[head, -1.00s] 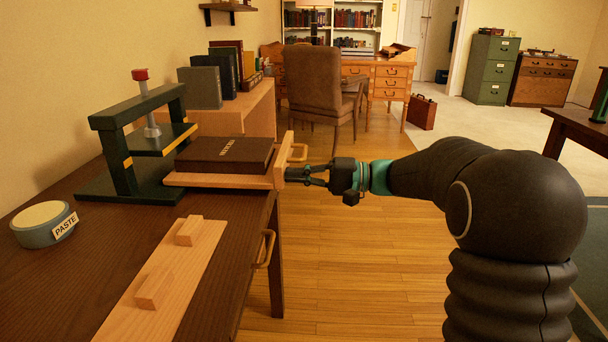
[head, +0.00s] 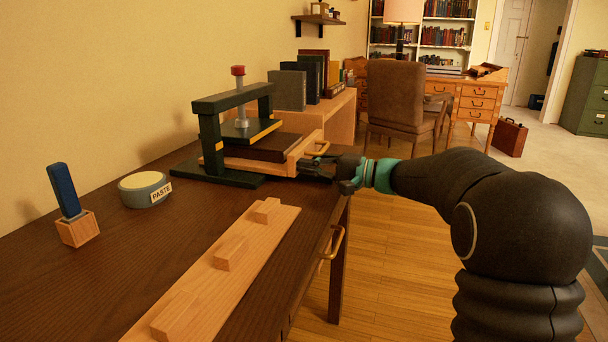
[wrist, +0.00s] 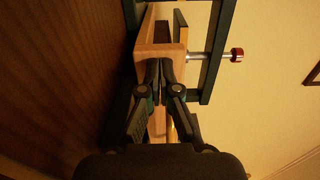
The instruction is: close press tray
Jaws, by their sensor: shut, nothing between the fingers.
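The press (head: 212,136) is a dark green frame with a red-topped screw, standing on the dark desk. Its light wooden tray (head: 300,158) carries a dark brown book (head: 268,147), which lies mostly under the press plate (head: 250,130). A brass handle (head: 318,148) is on the tray's front board. My gripper (head: 312,168) is shut and empty against or very near that board, beside the handle. In the wrist view my closed fingertips (wrist: 160,64) meet the tray's front board (wrist: 160,52). Exact contact is hard to tell.
A paste tin (head: 144,190) and a blue-handled tool in a wooden block (head: 76,236) stand at the left. A wooden board with blocks (head: 215,275) lies along the desk's front. Books (head: 288,90) stand behind the press. The floor (head: 400,240) right of the desk is clear.

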